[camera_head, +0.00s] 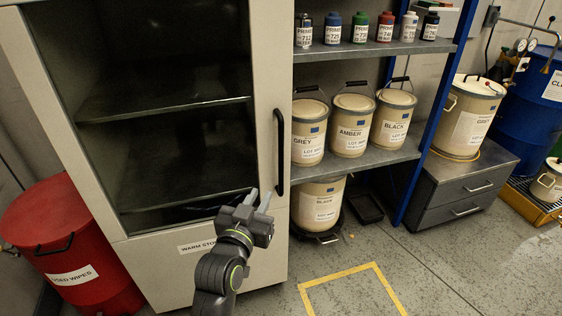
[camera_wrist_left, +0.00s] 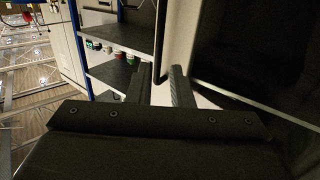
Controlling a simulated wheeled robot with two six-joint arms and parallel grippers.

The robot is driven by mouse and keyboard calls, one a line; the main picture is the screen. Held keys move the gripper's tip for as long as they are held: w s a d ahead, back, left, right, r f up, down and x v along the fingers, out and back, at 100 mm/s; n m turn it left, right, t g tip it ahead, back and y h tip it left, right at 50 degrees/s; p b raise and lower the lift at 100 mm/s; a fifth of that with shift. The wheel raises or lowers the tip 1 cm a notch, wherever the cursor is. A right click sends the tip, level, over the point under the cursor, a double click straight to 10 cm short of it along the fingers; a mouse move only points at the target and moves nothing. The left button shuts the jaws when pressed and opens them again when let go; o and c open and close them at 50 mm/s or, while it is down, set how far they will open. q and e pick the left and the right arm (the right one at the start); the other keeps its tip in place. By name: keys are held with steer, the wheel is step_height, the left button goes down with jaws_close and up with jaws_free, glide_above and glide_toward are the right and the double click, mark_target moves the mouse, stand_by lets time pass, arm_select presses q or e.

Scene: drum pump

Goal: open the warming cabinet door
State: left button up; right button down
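The warming cabinet (camera_head: 265,75) is pale, with a large dark glass pane in its door and a label that reads "WARM STO…", partly hidden. The door looks shut. Its black upright bar handle (camera_head: 280,150) is on the right side of the door. My left gripper (camera_head: 258,199) is in front of the door's lower part, below and left of the handle's lower end. Its two fingers are apart with nothing between them. In the left wrist view the handle (camera_wrist_left: 161,40) shows beyond the fingertips, roughly in line with the gap. My right gripper is out of view.
A red used-wipes bin (camera_head: 60,235) stands left of the cabinet. A shelf rack (camera_head: 440,48) with small bottles and labelled pails is close on the right. A grey drawer unit (camera_head: 465,190) is beyond it. A yellow floor outline (camera_head: 340,275) encloses clear floor in front.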

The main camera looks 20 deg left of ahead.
mark_target(280, 155)
arm_select(q)
steer(key=w, duration=1.7)
steer(key=shift+w+a+r, duration=0.1)
steer(key=shift+r, duration=0.3)
steer(key=shift+c, duration=0.3)
jaws_close()
